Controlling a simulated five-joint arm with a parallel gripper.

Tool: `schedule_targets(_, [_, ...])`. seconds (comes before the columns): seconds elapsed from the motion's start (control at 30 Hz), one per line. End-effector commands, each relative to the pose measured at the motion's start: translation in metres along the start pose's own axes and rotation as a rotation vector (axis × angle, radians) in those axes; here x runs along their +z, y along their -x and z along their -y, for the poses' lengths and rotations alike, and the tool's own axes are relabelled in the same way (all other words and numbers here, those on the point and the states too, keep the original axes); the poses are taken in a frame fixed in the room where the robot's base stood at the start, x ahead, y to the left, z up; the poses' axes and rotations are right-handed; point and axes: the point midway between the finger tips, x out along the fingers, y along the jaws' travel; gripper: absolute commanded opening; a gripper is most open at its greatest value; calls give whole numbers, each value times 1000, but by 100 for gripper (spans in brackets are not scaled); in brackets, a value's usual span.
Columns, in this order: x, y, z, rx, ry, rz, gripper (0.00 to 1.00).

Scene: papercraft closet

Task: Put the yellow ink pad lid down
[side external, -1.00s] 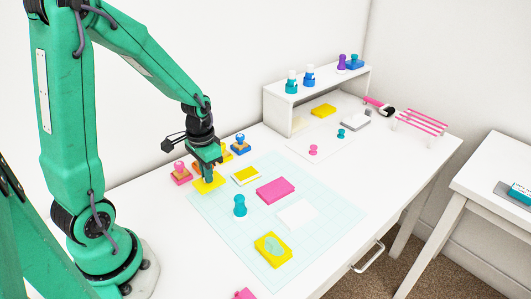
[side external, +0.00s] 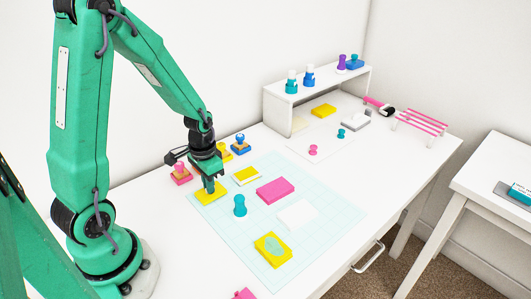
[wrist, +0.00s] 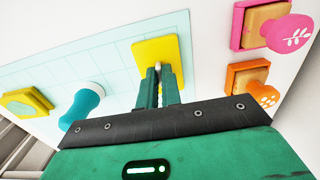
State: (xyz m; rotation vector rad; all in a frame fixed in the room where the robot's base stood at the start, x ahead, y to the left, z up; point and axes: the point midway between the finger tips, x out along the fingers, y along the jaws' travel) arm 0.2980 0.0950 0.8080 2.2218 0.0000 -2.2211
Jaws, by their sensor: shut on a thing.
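My gripper (side external: 211,187) is shut on the yellow ink pad lid (side external: 204,198), a flat yellow piece at the left edge of the pale blue gridded mat (side external: 325,228). In the wrist view the fingertips (wrist: 158,72) meet at the near part of the lid (wrist: 152,48). The lid lies low, at or just above the mat; I cannot tell whether it touches. A yellow-edged ink pad with a white label (side external: 246,175) sits to the right of the lid on the mat.
A teal stamp (side external: 240,206), a pink pad (side external: 276,189) and a yellow pad (side external: 273,250) stand on the mat. A white shelf (side external: 318,88) stands at the back.

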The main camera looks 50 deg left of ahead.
Motion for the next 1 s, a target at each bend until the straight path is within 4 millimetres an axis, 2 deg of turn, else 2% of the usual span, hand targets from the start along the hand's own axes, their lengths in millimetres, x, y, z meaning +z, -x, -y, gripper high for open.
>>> schedule_targets(0.13, [0, -3, 0, 0, 0, 1, 0])
schedule_targets(0.2, [0, -3, 0, 0, 0, 1, 18])
schedule_targets(0.27, [0, -3, 0, 0, 0, 1, 28])
schedule_targets(0.73, [0, 1, 0, 0, 0, -1, 28])
schedule_targets(1.0, [-1, 20, 0, -1, 0, -3, 28])
